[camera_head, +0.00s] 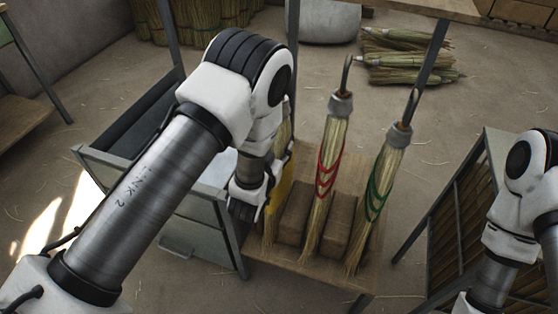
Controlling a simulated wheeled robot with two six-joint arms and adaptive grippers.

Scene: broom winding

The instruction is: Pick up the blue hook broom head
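Two straw broom heads with metal hooks stand upright and slightly tilted on a wooden stand (275,276): one with red bands (327,165) and one with green bands (380,185). A third straw head (270,232) stands at the left, mostly hidden behind my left arm; its hook and any blue bands are not visible. My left gripper (255,208) points down right beside this third head, with a yellow patch (281,192) just behind it. Whether its fingers are open or touching the straw is unclear. My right arm is at the right edge, its gripper out of frame.
Brown blocks (336,225) sit between the heads on the stand. A grey metal cabinet (190,235) adjoins on the left. A slatted rack (460,240) stands at right. Straw bundles (405,68) lie on the floor behind. Open floor lies between stand and rack.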

